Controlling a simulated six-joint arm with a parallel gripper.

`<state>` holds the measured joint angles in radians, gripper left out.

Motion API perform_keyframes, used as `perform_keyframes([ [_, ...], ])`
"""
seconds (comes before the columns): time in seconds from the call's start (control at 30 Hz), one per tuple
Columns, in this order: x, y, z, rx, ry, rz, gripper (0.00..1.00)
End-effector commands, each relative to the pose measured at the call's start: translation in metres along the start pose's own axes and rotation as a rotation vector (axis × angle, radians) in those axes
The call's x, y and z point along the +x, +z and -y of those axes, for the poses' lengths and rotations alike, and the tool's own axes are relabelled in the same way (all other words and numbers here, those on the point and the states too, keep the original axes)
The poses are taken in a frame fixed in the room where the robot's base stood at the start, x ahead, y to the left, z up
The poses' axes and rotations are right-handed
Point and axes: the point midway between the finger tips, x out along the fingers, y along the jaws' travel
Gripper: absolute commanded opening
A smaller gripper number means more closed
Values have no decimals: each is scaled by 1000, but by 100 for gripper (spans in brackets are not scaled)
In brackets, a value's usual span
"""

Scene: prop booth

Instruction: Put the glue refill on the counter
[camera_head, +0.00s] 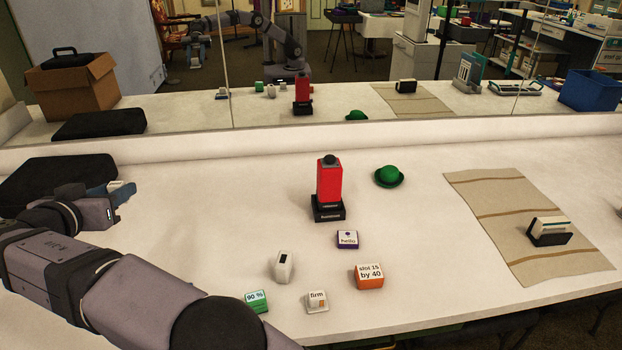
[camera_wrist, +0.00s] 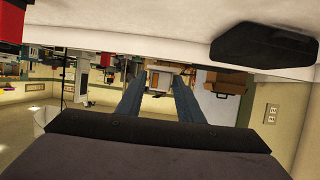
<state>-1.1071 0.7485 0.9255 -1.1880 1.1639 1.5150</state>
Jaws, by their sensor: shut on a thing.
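My gripper (camera_head: 122,192) is at the left of the head view, above the white counter (camera_head: 220,215), near the black case. It is shut on a small pale block (camera_head: 116,185), which also shows between the two fingers in the wrist view (camera_wrist: 160,79). No label on the block can be read, so I cannot confirm from markings that it is the glue refill. The fingers hide part of it. The block appears held clear of the counter.
A red block on a black stand (camera_head: 329,185) and a green hat (camera_head: 389,176) stand mid-counter. Several small labelled blocks, such as an orange one (camera_head: 369,276), lie nearer. A striped cloth (camera_head: 495,205) bears a card holder (camera_head: 549,232). A black case (camera_head: 60,182) is left. A mirror backs the counter.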

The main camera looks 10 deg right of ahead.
Motion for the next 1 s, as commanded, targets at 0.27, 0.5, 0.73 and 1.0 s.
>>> perform_keyframes([
  [0.27,4,-27,-19,16,44,6,12],
  [0.5,36,-38,-73,71,165,16,12],
  [0.73,74,-52,-165,156,359,29,12],
  [1.0,100,-61,-295,274,627,36,12],
])
